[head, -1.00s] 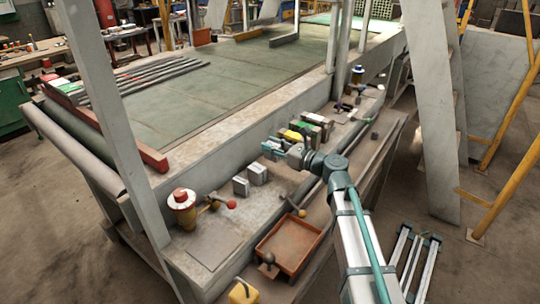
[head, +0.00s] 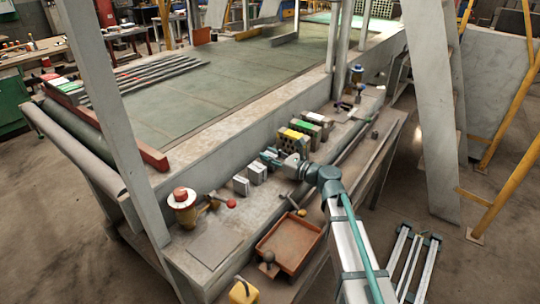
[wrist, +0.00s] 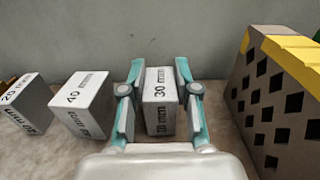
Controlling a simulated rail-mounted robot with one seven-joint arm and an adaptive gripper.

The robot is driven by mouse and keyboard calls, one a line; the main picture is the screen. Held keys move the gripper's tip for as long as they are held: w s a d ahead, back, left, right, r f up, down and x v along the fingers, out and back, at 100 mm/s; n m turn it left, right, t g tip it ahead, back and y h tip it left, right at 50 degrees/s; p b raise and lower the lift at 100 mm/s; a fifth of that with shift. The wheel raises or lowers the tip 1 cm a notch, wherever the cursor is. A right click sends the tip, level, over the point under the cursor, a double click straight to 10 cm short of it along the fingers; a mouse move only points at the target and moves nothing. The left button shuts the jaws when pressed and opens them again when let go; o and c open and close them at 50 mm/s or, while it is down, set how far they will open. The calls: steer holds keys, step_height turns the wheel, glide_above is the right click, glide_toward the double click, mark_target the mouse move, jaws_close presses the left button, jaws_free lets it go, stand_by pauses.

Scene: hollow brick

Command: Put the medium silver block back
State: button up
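A silver block marked 30 mm (wrist: 160,100) stands upright on the bench surface in the wrist view. My gripper (wrist: 158,105) is open, with one teal finger on each side of this block and narrow gaps showing between fingers and block. A silver block marked 40 mm (wrist: 82,105) stands to its left, and one marked 20 mm (wrist: 25,104) stands farther left. In the head view, my gripper (head: 270,160) is low over the bench ledge, just behind two grey blocks (head: 256,172). The 30 mm block is not clear there.
A hollow brick with a yellow top (wrist: 270,105) stands close to the right of my gripper. More coloured bricks (head: 312,127) stand beyond it. A pale wall (wrist: 200,40) rises behind the blocks.

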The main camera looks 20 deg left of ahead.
steer(key=o, duration=0.5)
steer(key=shift+c, duration=0.2)
steer(key=shift+r, duration=0.15)
steer(key=b+v, duration=0.1)
steer(key=v, duration=1.1)
